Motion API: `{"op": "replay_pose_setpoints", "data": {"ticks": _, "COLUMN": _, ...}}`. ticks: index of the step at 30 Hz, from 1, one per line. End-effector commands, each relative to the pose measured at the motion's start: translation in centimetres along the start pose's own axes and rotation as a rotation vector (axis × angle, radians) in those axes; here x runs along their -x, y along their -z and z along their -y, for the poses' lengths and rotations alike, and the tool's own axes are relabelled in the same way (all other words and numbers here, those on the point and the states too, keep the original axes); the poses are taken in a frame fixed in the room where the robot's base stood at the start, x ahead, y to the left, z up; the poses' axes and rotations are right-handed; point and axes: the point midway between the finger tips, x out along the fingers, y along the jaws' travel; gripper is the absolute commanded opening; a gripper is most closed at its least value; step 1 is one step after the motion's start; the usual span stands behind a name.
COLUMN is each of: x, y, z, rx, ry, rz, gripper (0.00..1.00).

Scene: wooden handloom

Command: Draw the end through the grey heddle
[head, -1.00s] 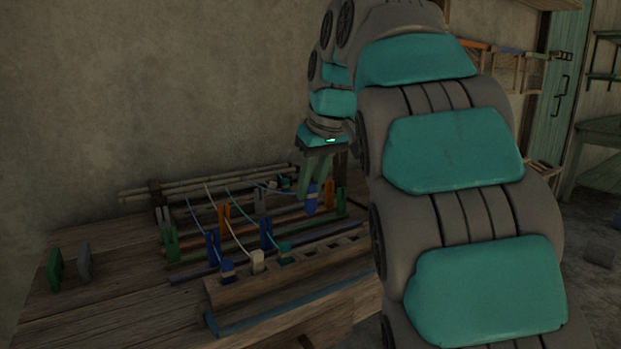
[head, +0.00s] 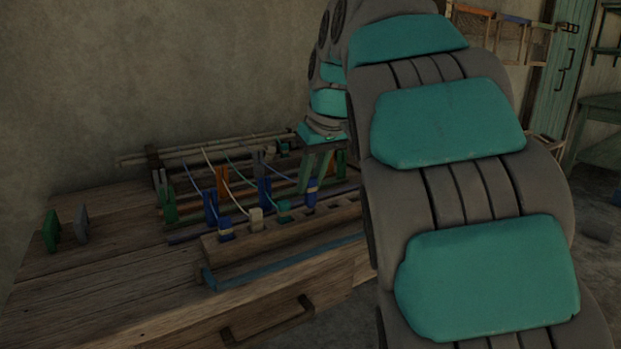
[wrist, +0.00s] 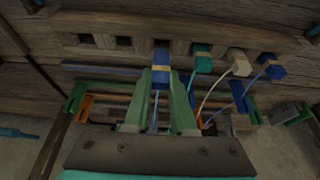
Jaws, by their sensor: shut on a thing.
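My gripper (head: 311,181) is shut on a blue thread end (head: 312,187) with a yellowish band. In the wrist view, the green fingers (wrist: 161,82) clasp this blue end (wrist: 161,55), which lies over the slotted wooden rail (wrist: 105,22), close to an empty slot; contact is unclear. A blue thread (wrist: 155,118) trails back from it between the fingers. A grey heddle (head: 258,162) stands behind the rail among blue, orange and green ones, partly hidden. Whether the thread passes through its eye cannot be made out.
Blue, cream (head: 256,217) and teal (head: 284,211) ends with threads sit along the rail, left of my gripper in the head view. Empty slots show in the wrist view. Loose green (head: 51,231) and grey (head: 81,224) pieces stand on the left tabletop. The bench's front left is clear.

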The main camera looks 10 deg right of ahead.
Motion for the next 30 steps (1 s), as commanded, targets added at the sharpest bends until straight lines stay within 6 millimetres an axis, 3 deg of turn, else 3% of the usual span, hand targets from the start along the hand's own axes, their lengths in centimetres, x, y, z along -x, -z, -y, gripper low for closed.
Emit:
{"op": "replay_pose_setpoints", "data": {"ticks": 16, "x": -2.9, "y": -1.2, "z": 0.0, "rx": 0.001, "ry": 0.000, "rz": 0.001, "gripper": 0.00}}
{"op": "replay_pose_setpoints", "data": {"ticks": 26, "x": -3.1, "y": -1.3, "z": 0.0, "rx": 0.000, "ry": 0.000, "rz": 0.001, "gripper": 0.00}}
{"op": "replay_pose_setpoints", "data": {"ticks": 27, "x": -3.1, "y": -1.3, "z": 0.0, "rx": 0.000, "ry": 0.000, "rz": 0.001, "gripper": 0.24}}
{"op": "replay_pose_setpoints", "data": {"ticks": 30, "x": -3.1, "y": -1.3, "z": 0.0, "rx": 0.000, "ry": 0.000, "rz": 0.001, "gripper": 0.36}}
